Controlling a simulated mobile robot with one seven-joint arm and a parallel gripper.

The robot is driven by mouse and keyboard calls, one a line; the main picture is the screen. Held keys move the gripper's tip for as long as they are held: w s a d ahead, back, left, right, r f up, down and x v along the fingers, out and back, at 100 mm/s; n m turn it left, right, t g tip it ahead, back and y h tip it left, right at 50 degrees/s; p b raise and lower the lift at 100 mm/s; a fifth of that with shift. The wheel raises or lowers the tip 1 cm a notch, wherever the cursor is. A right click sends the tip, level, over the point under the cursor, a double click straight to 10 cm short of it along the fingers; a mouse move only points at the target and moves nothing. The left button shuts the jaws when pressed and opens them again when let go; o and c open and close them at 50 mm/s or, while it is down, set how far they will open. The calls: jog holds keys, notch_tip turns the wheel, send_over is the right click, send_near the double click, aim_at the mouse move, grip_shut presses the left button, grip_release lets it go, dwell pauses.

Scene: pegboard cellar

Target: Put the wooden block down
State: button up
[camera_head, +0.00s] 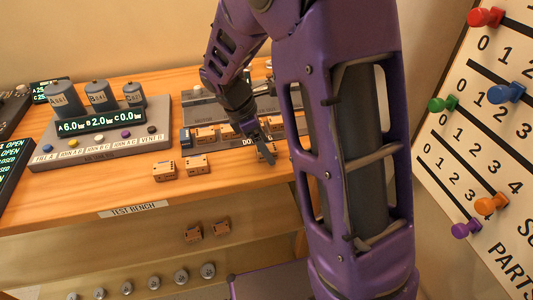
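My gripper (263,148) points down over the right part of the wooden bench, partly hidden by my purple arm. A small orange-brown block (267,154) is right at its fingers. I cannot tell whether the fingers are closed on it or whether it touches the bench. Two similar blocks lie on the bench to the left, one at the front (165,171) and one beside it (197,165). More such blocks (205,135) sit in a row on a grey rack behind them.
A grey console (100,143) with three cylinders and a lit display stands on the bench (90,186) at left. Two blocks (193,234) show lower, below the bench edge. A pegboard (490,130) with coloured pegs is at right. Bare bench lies in front of the console.

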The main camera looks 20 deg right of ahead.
aim_at(268, 144)
grip_shut()
notch_tip(268, 144, up, 8)
jog(key=shift+p, duration=1.05)
jog(key=shift+n, duration=0.3)
jog(key=w+d+p, duration=0.1)
jog(key=w+d, duration=0.2)
jog(key=d, duration=0.1)
jog(key=w+d+f+p, duration=0.1)
jog(key=w+d, duration=0.2)
jog(key=d, duration=0.1)
jog(key=w+d+f+p, duration=0.1)
jog(key=w+d, duration=0.3)
jog(key=shift+w+d+f, duration=0.1)
jog(key=shift+d+f, duration=0.1)
jog(key=shift+d, duration=0.15)
jog(key=shift+f, duration=2.5)
